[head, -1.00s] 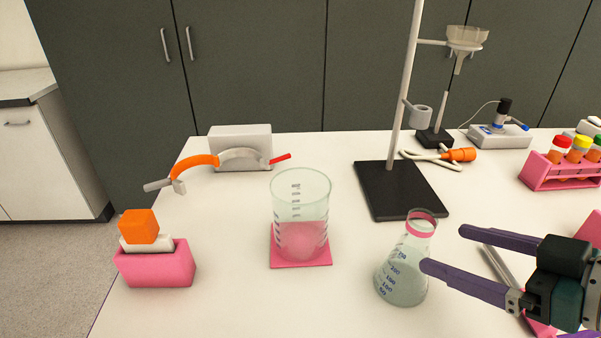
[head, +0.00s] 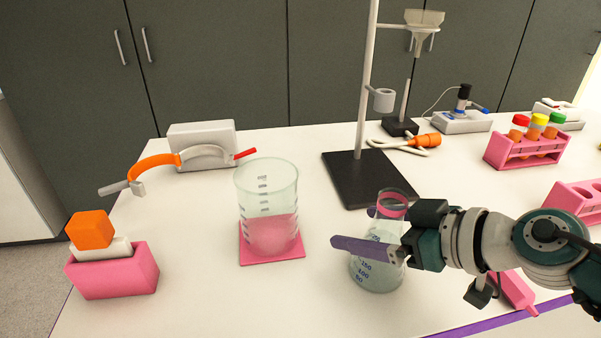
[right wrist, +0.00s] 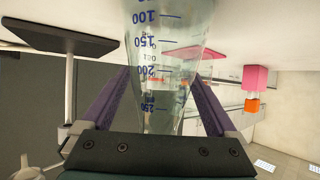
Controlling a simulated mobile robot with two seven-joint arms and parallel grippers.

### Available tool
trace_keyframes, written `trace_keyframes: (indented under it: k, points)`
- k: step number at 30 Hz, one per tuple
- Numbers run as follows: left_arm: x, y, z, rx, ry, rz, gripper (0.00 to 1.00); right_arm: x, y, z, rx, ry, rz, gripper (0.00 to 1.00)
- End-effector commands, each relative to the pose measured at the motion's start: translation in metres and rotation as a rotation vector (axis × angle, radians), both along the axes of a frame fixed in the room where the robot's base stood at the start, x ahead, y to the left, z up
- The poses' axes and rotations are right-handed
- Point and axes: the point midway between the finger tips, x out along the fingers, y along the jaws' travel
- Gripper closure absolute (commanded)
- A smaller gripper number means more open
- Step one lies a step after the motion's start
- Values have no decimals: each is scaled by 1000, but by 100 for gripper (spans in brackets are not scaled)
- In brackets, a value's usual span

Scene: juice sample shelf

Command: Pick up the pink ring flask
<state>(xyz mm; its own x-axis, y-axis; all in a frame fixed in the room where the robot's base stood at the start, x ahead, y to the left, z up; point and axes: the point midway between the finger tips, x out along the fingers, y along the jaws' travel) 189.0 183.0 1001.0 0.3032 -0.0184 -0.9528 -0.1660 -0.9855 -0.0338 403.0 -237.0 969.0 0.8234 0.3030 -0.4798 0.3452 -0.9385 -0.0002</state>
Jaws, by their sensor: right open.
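The flask with the pink ring (head: 377,272) stands upright on the white bench in the head view, a clear conical glass with blue marks and a pink band at its neck. My right gripper (head: 354,228) is open, with one purple finger in front of the flask's upper body and the other mostly hidden behind it. In the right wrist view, turned upside down, the flask (right wrist: 165,50) stands between the two spread fingers. I see no clear contact. My left gripper is out of view.
A beaker with pink liquid (head: 270,215) stands on a pink mat left of the flask. A black-based stand (head: 372,185) is behind it. Pink tube racks (head: 525,152) are at the right, and a pink block with an orange cube (head: 112,270) is at the left.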

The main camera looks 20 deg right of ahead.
Motion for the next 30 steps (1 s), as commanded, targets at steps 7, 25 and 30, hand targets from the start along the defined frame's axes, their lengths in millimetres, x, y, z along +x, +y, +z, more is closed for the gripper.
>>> trace_keyframes:
  k: [7,25,30]
  points:
    - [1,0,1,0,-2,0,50,0,0,1,0,0,0,22]
    - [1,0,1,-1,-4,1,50,-1,0,1,-1,0,0,90]
    - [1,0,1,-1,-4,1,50,-1,0,1,-1,0,0,100]
